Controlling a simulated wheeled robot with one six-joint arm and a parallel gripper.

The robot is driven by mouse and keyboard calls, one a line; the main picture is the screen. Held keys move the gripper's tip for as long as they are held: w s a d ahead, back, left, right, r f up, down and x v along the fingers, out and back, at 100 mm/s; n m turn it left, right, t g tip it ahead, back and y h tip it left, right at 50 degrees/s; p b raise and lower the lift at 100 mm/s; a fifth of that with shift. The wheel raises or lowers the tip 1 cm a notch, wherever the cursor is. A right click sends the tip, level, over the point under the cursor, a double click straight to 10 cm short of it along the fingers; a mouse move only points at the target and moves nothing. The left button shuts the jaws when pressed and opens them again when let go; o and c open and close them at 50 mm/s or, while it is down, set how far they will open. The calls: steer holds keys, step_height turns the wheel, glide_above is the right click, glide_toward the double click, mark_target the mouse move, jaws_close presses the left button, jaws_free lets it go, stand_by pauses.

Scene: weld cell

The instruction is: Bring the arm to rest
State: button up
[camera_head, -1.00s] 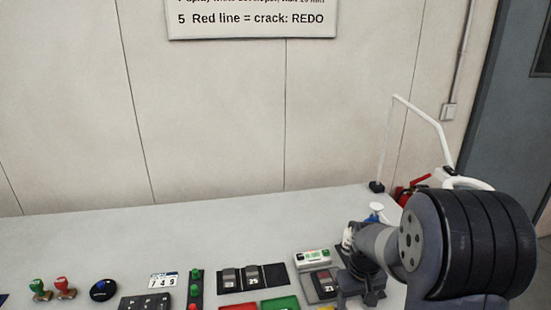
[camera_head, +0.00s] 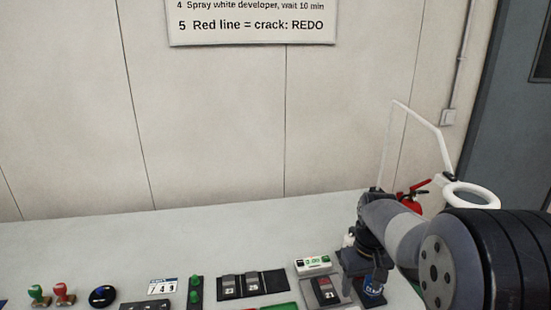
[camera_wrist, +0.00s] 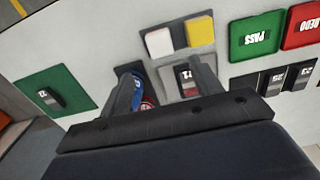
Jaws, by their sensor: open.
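My arm reaches over the right part of the bench in the head view. My gripper (camera_head: 364,280) points down there, partly hidden by my own wrist. In the wrist view my gripper (camera_wrist: 163,77) is open, its two dark fingers apart. A grey tray (camera_wrist: 171,86) with a numbered block lies near the right finger.
The bench (camera_head: 110,236) is clear at the back. A black rack (camera_head: 273,281), a timer (camera_head: 313,265) and stamps (camera_head: 63,292) stand along its front. The wrist view shows PASS (camera_wrist: 257,36) and REDO (camera_wrist: 301,26) trays.

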step_height(320, 180, down, 12)
steer(key=shift+f, duration=0.1)
step_height(320, 180, up, 11)
steer(key=w+a+p, duration=0.5)
steer(key=w+p, duration=0.1)
steer(key=p, duration=0.3)
steer(key=shift+w+a+f+b, duration=0.1)
steer(key=shift+f+b, duration=0.65)
steer(key=shift+f, duration=0.4)
steer(key=shift+w+f+b, duration=0.1)
steer(key=shift+f+b, duration=0.6)
steer(key=shift+f, duration=0.45)
